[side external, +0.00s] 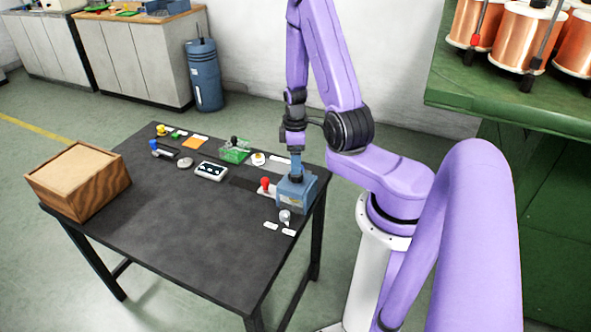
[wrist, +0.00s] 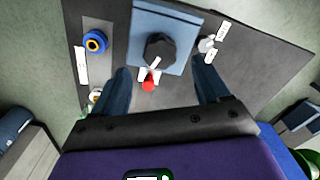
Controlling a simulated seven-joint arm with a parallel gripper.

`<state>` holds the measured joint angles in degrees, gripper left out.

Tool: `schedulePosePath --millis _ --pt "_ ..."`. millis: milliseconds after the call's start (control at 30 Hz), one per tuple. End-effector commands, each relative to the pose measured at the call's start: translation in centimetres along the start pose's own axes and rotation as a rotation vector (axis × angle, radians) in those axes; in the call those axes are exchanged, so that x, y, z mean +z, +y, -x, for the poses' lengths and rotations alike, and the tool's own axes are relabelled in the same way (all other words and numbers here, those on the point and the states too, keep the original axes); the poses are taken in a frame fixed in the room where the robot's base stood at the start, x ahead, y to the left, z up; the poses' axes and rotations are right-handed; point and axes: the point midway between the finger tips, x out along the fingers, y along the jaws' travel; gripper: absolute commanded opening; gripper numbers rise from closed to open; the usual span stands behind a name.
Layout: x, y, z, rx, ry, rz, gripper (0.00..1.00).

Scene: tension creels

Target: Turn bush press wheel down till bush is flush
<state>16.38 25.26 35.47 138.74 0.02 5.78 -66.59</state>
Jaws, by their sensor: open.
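A blue box-shaped unit (side external: 296,196), which I take to be the bush press, stands at the right end of the dark table. In the wrist view its blue top (wrist: 178,16) carries a dark faceted wheel (wrist: 160,50). My gripper (side external: 296,179) points down just above this unit. In the wrist view my gripper (wrist: 163,78) has its two blue fingers wide apart, one to either side below the wheel, with nothing held. I cannot tell how high the fingertips are above the wheel. The bush and how far it stands out cannot be made out.
A red knob (side external: 265,183) stands left of the unit; it shows between my fingers in the wrist view (wrist: 149,84). A pale round knob (side external: 285,215) is in front. A wooden box (side external: 78,180) sits far left. The table's front middle is clear.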

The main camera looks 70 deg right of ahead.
Motion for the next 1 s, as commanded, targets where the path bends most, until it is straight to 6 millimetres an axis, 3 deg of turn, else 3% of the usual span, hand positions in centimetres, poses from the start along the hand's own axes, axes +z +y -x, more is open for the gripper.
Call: schedulePosePath --millis 133,500,1000 --pt "0.1 -0.2 -1.9 -0.005 -0.002 0.001 0.75" --pt "-0.1 -0.1 -4.0 -0.001 -0.001 0.0 0.75" --pt "0.0 0.0 -4.6 0.0 0.0 0.001 0.75"
